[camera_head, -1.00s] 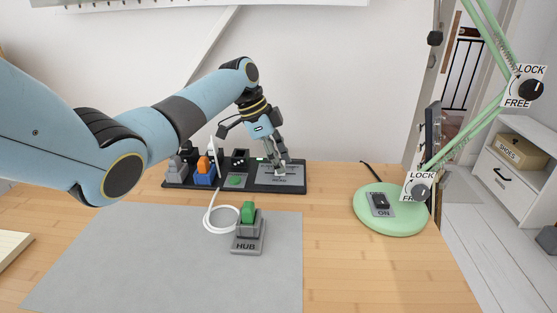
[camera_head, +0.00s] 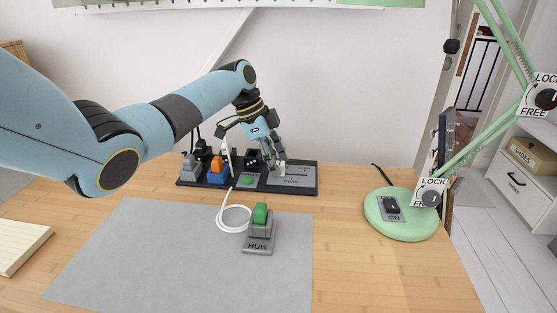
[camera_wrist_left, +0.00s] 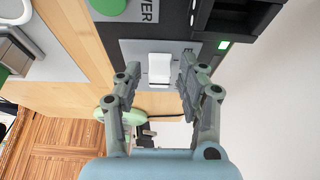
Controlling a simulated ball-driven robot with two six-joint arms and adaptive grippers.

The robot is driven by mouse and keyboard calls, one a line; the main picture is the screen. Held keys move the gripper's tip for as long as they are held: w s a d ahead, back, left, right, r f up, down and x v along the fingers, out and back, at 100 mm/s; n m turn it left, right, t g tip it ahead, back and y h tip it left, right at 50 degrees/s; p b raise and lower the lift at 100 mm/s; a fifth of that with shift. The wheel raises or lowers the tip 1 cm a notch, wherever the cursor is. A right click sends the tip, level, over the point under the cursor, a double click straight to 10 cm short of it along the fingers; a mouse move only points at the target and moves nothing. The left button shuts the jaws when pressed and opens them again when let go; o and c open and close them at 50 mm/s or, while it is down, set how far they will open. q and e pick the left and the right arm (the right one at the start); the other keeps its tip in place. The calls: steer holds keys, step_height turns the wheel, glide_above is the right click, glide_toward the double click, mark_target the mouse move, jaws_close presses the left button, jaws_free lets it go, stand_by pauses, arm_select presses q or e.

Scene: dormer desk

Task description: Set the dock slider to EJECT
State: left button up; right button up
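The dock (camera_head: 236,188) is a black strip at the back of the desk with a grey plate (camera_head: 303,171) at its right end. The slider's white knob (camera_head: 281,170) stands on that plate. My left gripper (camera_head: 277,158) reaches down to it. In the left wrist view the white knob (camera_wrist_left: 159,69) is between the two parted fingertips of my left gripper (camera_wrist_left: 158,80), with gaps visible on both sides. A small green light (camera_wrist_left: 224,45) glows on the dock beside the plate. The plate's lettering is too small to read. My right gripper is not in view.
Grey, orange-and-blue and black plugs or blocks (camera_head: 217,172) stand on the dock's left part. A grey HUB (camera_head: 257,245) with a green top and white cable sits on the grey mat (camera_head: 170,260). A green lamp base (camera_head: 405,228) stands right. The front right desk is clear.

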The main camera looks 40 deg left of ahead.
arm_select(q)
steer(key=shift+o, duration=0.2)
steer(key=shift+d, duration=0.1)
steer(key=shift+r, duration=0.15)
steer(key=shift+a+r, duration=0.2)
steer(key=shift+r, duration=0.2)
steer(key=v, duration=1.1)
